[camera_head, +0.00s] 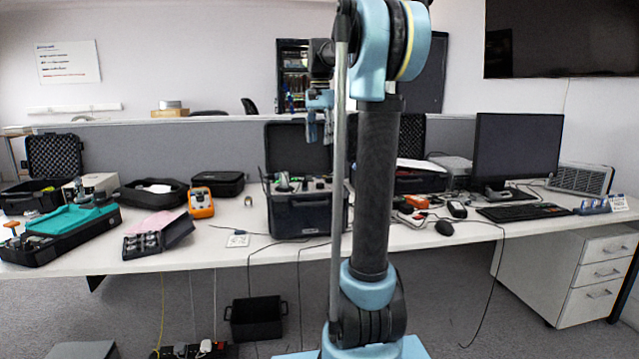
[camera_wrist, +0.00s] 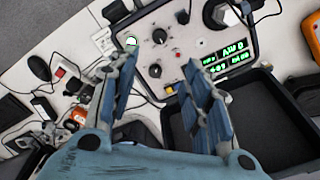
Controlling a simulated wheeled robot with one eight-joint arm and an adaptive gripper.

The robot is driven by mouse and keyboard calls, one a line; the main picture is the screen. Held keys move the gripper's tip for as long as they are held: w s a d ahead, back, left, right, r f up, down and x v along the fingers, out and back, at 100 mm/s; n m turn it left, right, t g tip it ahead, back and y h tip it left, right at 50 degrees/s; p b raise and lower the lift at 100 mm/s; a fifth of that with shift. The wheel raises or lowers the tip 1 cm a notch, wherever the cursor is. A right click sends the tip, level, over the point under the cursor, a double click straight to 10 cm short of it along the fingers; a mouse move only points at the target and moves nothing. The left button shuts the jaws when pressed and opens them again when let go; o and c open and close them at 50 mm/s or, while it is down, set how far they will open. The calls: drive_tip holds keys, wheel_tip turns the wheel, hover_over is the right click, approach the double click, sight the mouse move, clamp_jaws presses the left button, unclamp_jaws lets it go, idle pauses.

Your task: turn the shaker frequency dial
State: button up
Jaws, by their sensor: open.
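The shaker unit is an open black case (camera_head: 298,222) on the desk, just left of my arm in the head view. Its panel (camera_wrist: 190,42) fills the upper middle of the wrist view, with a green lit display (camera_wrist: 238,56). Two small black dials (camera_wrist: 159,36) and (camera_wrist: 155,70) sit left of the display, and a larger dark round part (camera_wrist: 216,15) is above it. I cannot read which dial is frequency. My gripper (camera_wrist: 160,64) is open and empty, its fingers spread in front of the panel. It hangs above the case in the head view (camera_head: 319,115). Neither finger visibly grips a dial.
An orange meter (camera_head: 201,203) and a tray of metal parts (camera_head: 158,238) stand left of the case. Cables lie across the desk. The open lid (camera_head: 298,146) rises behind the panel.

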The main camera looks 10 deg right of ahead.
sight(320, 184)
wheel_tip(320, 184, down, 16)
drive_tip(key=shift+f, duration=0.1)
idle(0.5)
drive_tip(key=shift+c, duration=0.5)
clamp_jaws()
